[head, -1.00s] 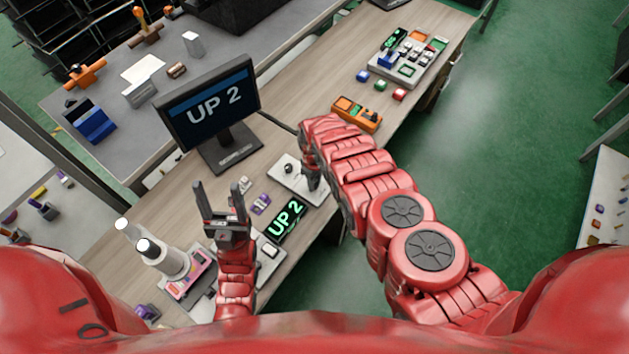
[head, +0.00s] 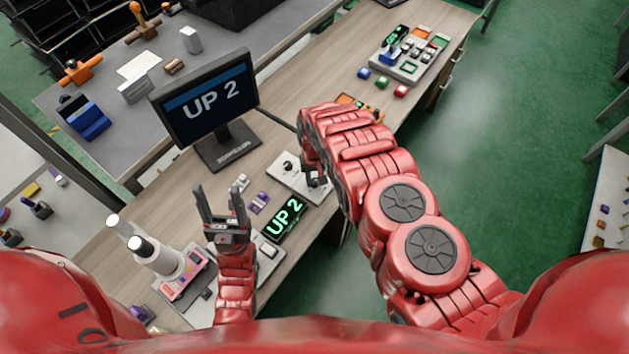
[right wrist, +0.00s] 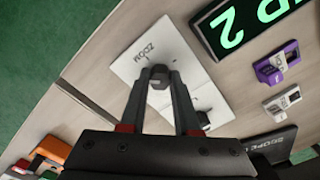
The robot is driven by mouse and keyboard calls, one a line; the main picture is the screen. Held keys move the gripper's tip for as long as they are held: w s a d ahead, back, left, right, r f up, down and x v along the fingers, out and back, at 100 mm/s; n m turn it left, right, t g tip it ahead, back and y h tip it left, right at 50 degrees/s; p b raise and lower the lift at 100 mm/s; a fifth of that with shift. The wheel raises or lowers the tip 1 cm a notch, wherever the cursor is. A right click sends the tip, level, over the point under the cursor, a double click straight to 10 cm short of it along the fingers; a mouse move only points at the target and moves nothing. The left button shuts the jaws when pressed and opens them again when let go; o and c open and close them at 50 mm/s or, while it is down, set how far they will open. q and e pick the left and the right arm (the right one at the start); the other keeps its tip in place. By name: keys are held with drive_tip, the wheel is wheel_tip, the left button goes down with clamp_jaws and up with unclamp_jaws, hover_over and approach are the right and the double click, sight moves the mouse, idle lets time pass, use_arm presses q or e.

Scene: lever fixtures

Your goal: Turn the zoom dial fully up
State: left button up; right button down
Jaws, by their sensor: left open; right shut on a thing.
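The zoom dial (right wrist: 158,76) is a small dark knob on a white plate (right wrist: 190,60) lettered "zoom" in the right wrist view. My right gripper (right wrist: 157,84) is shut on the dial, with a finger on each side of it. In the head view the right gripper (head: 318,178) is at the right end of the white plate (head: 290,183), and my arm partly hides it. My left gripper (head: 225,205) is open and empty, its fingers pointing up, left of the plate. A green-lettered display (head: 284,220) and the monitor (head: 205,97) both read "UP 2".
A second dark knob (right wrist: 203,117) stands on the same plate. A microscope-like device (head: 155,252) stands at the left. An orange device (head: 350,101) and a button panel (head: 410,55) are farther along the bench.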

drive_tip(key=m+b, duration=0.1)
drive_tip(key=m, duration=0.2)
drive_tip(key=shift+f+m, duration=0.1)
drive_tip(key=shift+m, duration=0.2)
drive_tip(key=m+b, duration=0.1)
drive_tip(key=m, duration=0.2)
drive_tip(key=shift+a+m, duration=0.1)
drive_tip(key=shift+m, duration=0.2)
drive_tip(key=m, duration=0.4)
drive_tip(key=shift+m, duration=0.3)
drive_tip(key=m, duration=0.4)
drive_tip(key=shift+m, duration=0.3)
drive_tip(key=m, duration=0.5)
drive_tip(key=shift+w, duration=0.1)
drive_tip(key=m+b, duration=0.1)
drive_tip(key=m, duration=0.4)
drive_tip(key=shift+m, duration=0.4)
